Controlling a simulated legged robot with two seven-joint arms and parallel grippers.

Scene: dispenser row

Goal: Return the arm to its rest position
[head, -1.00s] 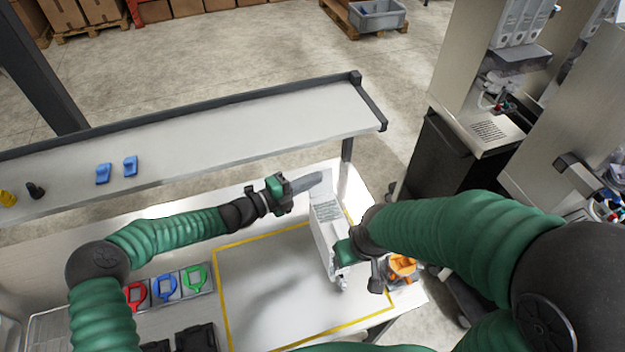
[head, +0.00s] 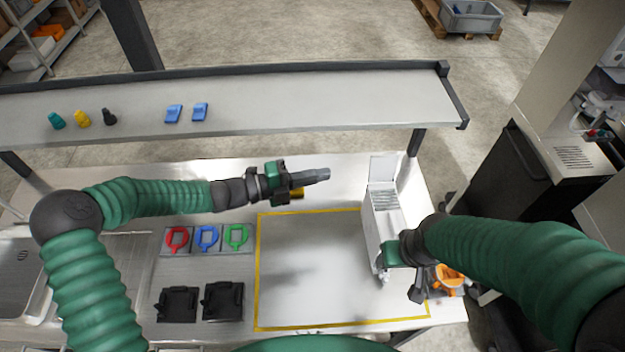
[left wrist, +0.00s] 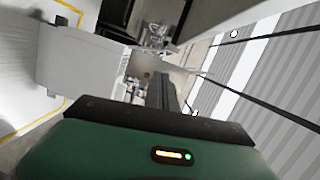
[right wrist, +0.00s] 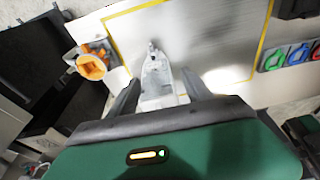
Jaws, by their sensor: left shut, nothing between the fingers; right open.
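My left gripper (head: 322,175) is shut and empty, held above the back of the bench and pointing right. In the left wrist view its fingers (left wrist: 165,95) are together. A white box-like dispenser (head: 372,235) with a raised lid stands at the right side of the yellow-outlined area, right of the left gripper and apart from it. My right gripper (head: 400,272) is at the front end of this dispenser. In the right wrist view its fingers (right wrist: 160,95) are apart, with the white dispenser (right wrist: 158,75) showing between them; contact cannot be told.
Red, blue and green ring-handled pieces (head: 207,238) sit left of the outlined area, above two black holders (head: 222,300). A raised shelf (head: 290,103) crosses behind the bench. An orange-filled container (head: 447,278) stands near the right gripper. A gold cylinder (head: 297,194) shows beside the left gripper.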

